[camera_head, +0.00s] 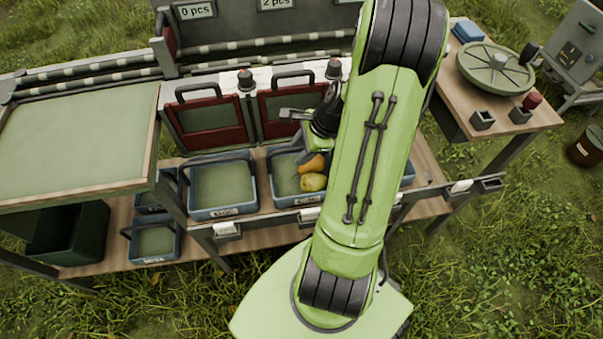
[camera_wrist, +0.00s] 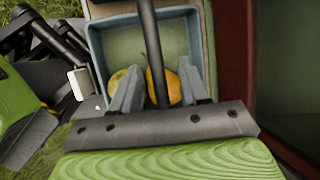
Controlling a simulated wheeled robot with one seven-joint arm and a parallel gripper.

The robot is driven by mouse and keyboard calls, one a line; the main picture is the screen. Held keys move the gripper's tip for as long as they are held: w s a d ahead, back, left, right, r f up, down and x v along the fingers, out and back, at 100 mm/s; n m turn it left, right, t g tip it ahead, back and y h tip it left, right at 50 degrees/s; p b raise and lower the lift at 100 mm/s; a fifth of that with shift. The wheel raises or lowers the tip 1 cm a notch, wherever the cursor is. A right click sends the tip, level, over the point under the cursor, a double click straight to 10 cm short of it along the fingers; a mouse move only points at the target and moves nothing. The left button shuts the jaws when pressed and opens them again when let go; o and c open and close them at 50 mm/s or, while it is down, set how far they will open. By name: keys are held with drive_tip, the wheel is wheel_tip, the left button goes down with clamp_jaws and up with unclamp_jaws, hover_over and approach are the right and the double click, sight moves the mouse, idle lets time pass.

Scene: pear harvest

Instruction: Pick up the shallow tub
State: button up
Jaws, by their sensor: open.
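A blue tub (camera_head: 253,190) with a green floor and a dark handle stands on the bench, with an orange-yellow pear (camera_head: 313,164) and a yellow-green pear (camera_head: 313,182) in it. The tub also shows in the wrist view (camera_wrist: 97,45). My gripper (camera_wrist: 157,85) is open over this tub, with the dark handle bar (camera_wrist: 151,40) running between its fingers. I cannot tell whether the fingers touch the bar. An empty blue tub (camera_head: 190,202) stands to the left. A smaller tub (camera_head: 174,243) sits on the lower shelf. I cannot tell which tub is meant as shallow.
Red-framed panels (camera_head: 206,129) stand behind the tubs. A green-topped tray table (camera_head: 75,140) is at the left. A side table (camera_head: 535,110) with a round green disc (camera_head: 492,68) is at the right. My arm hides part of the bench. Grass lies in front.

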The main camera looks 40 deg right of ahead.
drive_tip(key=shift+f, duration=0.2)
clamp_jaws()
idle(0.3)
idle(1.2)
